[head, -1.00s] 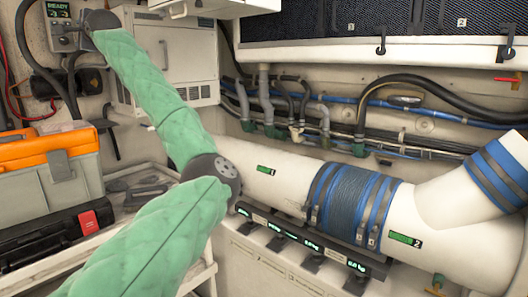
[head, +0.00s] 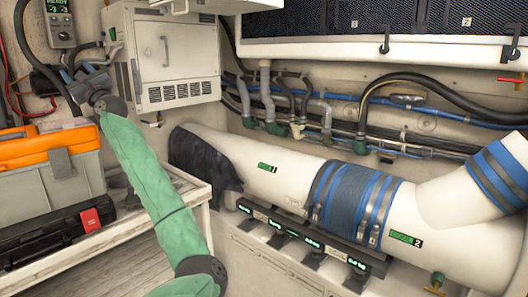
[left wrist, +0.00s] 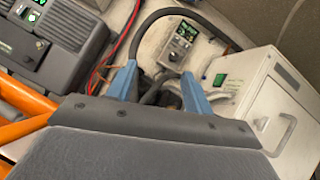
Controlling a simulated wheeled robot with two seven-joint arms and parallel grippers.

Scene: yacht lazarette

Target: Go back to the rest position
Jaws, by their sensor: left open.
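My left gripper (head: 88,72) is in the upper left of the head view, at the end of my green padded arm. It is in front of the wall beside the white cabinet. In the left wrist view its two blue fingers (left wrist: 160,82) stand apart, with only the background showing between them. Beyond the fingers are a dark hose and a small grey control box (left wrist: 178,47). My right gripper is in neither view.
The white cabinet (head: 173,50) is just right of my left gripper. An orange-lidded toolbox (head: 55,165) stands on the bench (head: 195,190) at the left. A large white duct (head: 275,180) with a blue-banded sleeve (head: 350,200) runs along the right.

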